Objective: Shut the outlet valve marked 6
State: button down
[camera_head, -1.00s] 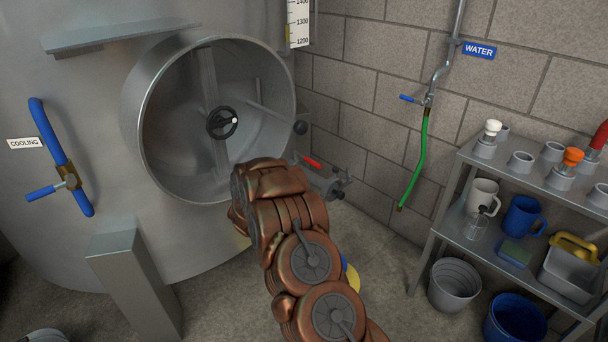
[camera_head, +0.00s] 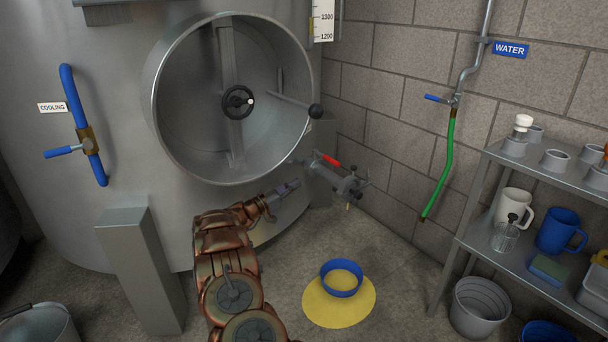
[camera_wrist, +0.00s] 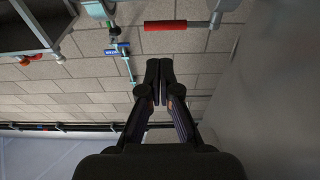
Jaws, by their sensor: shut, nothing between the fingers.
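The outlet valve has a red lever (camera_head: 327,160) on a grey metal fitting (camera_head: 345,182) low at the right side of the steel tank (camera_head: 120,190). No number 6 is readable on it. My gripper (camera_head: 294,184) is just left of the fitting and a little below the lever, apart from the lever. In the wrist view, the red lever (camera_wrist: 166,26) lies crosswise beyond my closed fingertips (camera_wrist: 159,65), with a grey stem on its right. The fingers are together with nothing between them.
A blue basin (camera_head: 342,278) stands on a yellow disc (camera_head: 318,308) on the floor below the outlet. A metal shelf (camera_head: 470,236) with mugs and a grey bucket (camera_head: 479,306) are at right. A grey post (camera_head: 142,272) stands left of my arm. Open floor lies between.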

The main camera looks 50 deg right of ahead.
dwell(0.3)
jog(key=b, duration=0.5)
send_near(326, 158)
jog(key=s+d, duration=0.4)
jog(key=s, duration=0.1)
jog(key=shift+w+d+r, duration=0.1)
jog(key=shift+d+r, duration=0.1)
jog(key=shift+d, duration=0.75)
jog(key=shift+d, duration=0.1)
